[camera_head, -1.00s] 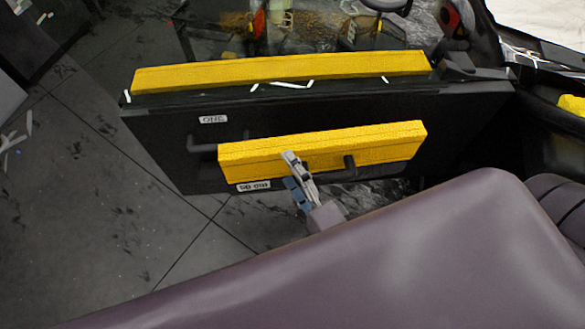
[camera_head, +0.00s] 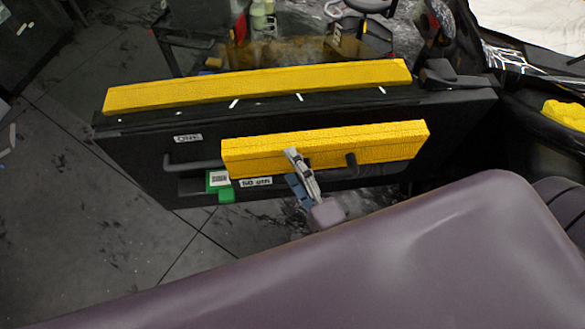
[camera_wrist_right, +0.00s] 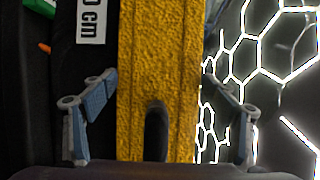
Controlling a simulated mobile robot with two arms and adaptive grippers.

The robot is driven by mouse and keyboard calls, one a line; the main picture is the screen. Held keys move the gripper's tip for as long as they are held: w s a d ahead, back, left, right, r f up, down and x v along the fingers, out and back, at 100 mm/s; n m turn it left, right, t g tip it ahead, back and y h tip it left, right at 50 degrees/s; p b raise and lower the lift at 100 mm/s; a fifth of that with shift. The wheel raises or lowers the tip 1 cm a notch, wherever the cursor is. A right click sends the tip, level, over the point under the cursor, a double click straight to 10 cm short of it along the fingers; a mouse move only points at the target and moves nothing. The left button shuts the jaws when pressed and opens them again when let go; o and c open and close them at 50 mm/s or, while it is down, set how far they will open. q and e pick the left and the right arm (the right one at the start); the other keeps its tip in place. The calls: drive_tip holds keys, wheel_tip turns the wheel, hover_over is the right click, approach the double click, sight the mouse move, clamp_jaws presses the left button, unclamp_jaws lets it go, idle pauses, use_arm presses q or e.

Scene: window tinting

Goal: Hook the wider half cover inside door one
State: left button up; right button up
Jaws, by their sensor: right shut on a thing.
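Door one (camera_head: 130,150) is a black panel with a "ONE" label. A long yellow cover (camera_head: 258,86) lies along its top edge. My right gripper (camera_head: 294,165) is shut on a shorter yellow cover (camera_head: 385,142) and holds it in front of the door's inner face. I cannot tell whether this cover touches the door. In the right wrist view the cover (camera_wrist_right: 160,60) runs between the two fingers (camera_wrist_right: 158,97), with a dark rounded piece in front of it. My left gripper is not in view.
A dark handle bar (camera_head: 180,163) sticks out from the door beside the held cover. A green block (camera_head: 219,181) and a white label (camera_head: 256,182) show below it.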

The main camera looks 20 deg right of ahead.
drive_tip(key=shift+w+d+f+b, duration=0.15)
drive_tip(key=shift+w+d, duration=0.25)
drive_tip(key=shift+w, duration=1.45)
drive_tip(key=shift+w+d+b, duration=0.1)
drive_tip(key=shift+w+d, duration=0.25)
drive_tip(key=shift+w, duration=1.5)
drive_tip(key=shift+w+d+f+b, duration=0.15)
drive_tip(key=shift+w+d, duration=0.25)
drive_tip(key=shift+w, duration=1.45)
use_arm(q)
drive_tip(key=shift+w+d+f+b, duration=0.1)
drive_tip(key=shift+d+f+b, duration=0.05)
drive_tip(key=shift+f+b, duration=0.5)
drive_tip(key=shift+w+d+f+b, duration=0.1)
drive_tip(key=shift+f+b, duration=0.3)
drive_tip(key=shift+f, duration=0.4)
use_arm(e)
drive_tip(key=shift+s+f, duration=0.1)
drive_tip(key=shift+f, duration=1.1)
drive_tip(key=o, duration=1.5)
drive_tip(key=shift+c, duration=0.2)
drive_tip(key=shift+o, duration=0.3)
drive_tip(key=shift+f, duration=0.1)
